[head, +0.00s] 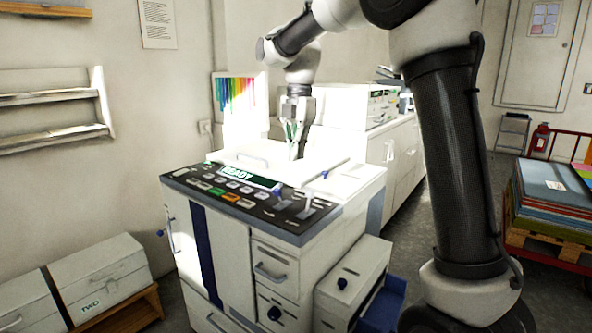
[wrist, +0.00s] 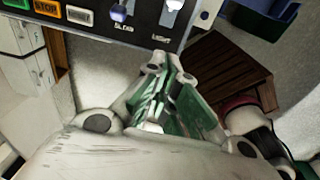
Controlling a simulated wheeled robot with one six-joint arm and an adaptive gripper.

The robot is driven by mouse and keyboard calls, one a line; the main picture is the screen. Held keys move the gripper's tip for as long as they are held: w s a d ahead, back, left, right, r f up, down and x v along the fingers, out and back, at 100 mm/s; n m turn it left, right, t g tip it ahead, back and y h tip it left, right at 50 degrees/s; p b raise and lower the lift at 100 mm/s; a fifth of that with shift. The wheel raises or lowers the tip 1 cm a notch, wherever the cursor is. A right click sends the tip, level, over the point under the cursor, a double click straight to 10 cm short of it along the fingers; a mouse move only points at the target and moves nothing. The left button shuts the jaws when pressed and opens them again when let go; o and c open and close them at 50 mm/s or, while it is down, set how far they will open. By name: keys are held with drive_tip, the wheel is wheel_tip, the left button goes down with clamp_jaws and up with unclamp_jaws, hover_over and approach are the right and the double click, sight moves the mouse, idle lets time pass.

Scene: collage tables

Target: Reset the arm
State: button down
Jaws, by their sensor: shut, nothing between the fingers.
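My gripper (head: 297,143) points down above the top of a white machine (head: 228,254) in the head view, near the far side of its control panel. In the wrist view my gripper (wrist: 160,92) has its fingers close together with nothing held. The fingertips lie near the panel's edge in that view. My arm bends over the machine from the right. The panel (head: 240,190) has a display reading READY, rows of buttons and several levers. I cannot tell the exact gap between the fingers and the machine's top.
Another white machine (head: 358,106) stands on a counter behind. White boxes (head: 100,280) sit on a wooden stand at left. A red cart (head: 545,226) with stacked coloured sheets is at right. A fire extinguisher (head: 540,138) stands by the back wall. Grey floor lies between counter and cart.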

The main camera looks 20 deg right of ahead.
drive_tip(key=shift+r, duration=0.7)
